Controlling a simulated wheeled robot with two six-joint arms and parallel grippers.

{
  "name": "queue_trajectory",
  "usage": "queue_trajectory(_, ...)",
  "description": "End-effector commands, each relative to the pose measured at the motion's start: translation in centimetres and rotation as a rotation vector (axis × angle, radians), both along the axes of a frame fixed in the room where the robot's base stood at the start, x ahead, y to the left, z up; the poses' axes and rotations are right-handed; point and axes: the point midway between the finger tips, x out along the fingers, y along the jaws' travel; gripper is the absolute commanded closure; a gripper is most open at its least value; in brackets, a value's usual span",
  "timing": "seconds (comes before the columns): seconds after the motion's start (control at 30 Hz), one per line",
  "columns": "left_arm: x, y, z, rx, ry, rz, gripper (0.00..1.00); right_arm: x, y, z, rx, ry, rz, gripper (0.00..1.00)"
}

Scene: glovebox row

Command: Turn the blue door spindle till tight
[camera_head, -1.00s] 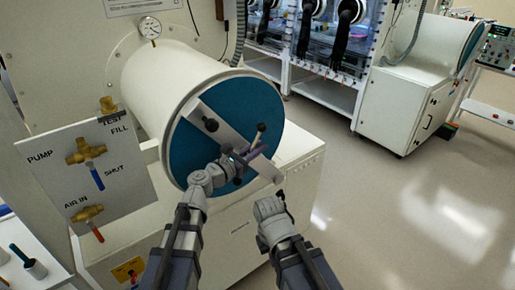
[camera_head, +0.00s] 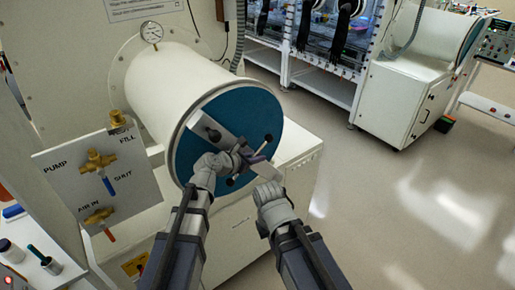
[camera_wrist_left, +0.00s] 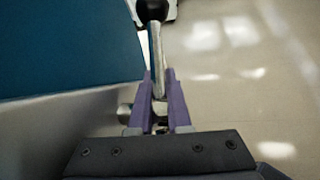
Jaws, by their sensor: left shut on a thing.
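The round blue door (camera_head: 240,108) closes the end of the white cylinder. A pale metal bar (camera_head: 266,170) crosses it at a slant. The door spindle's crossed handle sits at the bar's middle, with black knobs on its rods, one at the upper right (camera_head: 268,138). My left gripper (camera_head: 258,159) is at this handle. In the left wrist view its purple fingers (camera_wrist_left: 160,92) are shut on a metal handle rod (camera_wrist_left: 158,62) that ends in a black knob (camera_wrist_left: 152,9). My right arm's wrist is below the bar's lower end; its fingers cannot be made out.
A valve panel (camera_head: 70,180) with brass valves stands left of the door. A gauge (camera_head: 151,32) is above the cylinder. A white cabinet (camera_head: 235,235) stands below the door. The floor (camera_head: 400,200) to the right is clear.

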Motion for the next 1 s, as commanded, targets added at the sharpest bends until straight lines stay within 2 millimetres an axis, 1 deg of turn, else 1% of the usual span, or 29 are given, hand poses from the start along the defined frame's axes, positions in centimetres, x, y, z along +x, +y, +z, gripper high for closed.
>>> queue_trajectory(0.03, 0.01, -0.05, 0.2, 0.014, 0.009, -0.002, 1.0, 0.0, 0.0, 0.53, 0.0, 0.0, 0.0, 1.0)
queue_trajectory(0.07, 0.0, -0.04, 0.12, 0.02, 0.015, -0.001, 1.0, 0.01, 0.0, 0.59, 0.0, 0.0, 0.0, 1.0)
queue_trajectory(0.43, -0.06, 0.05, -0.21, 0.033, 0.023, 0.001, 1.0, 0.0, 0.0, 0.54, 0.0, 0.0, 0.0, 1.0)
queue_trajectory(0.47, -0.06, 0.05, -0.21, 0.033, 0.023, 0.001, 0.82, 0.0, 0.0, 0.54, 0.0, 0.0, 0.0, 1.0)
queue_trajectory(0.5, -0.05, 0.06, -0.21, 0.032, 0.022, 0.0, 0.77, 0.0, 0.0, 0.54, 0.0, 0.0, 0.0, 1.0)
queue_trajectory(0.57, -0.05, 0.06, -0.21, 0.032, 0.022, 0.0, 0.72, 0.0, 0.0, 0.54, 0.0, 0.0, 0.0, 1.0)
queue_trajectory(0.87, -0.13, 0.16, -0.08, 0.031, 0.022, 0.002, 0.72, 0.0, 0.0, 0.65, 0.0, 0.0, 0.0, 1.0)
queue_trajectory(1.0, -0.75, 0.72, 0.47, 0.032, 0.022, 0.003, 0.72, 0.0, 0.0, 1.2, 0.0, 0.0, 0.0, 1.0)
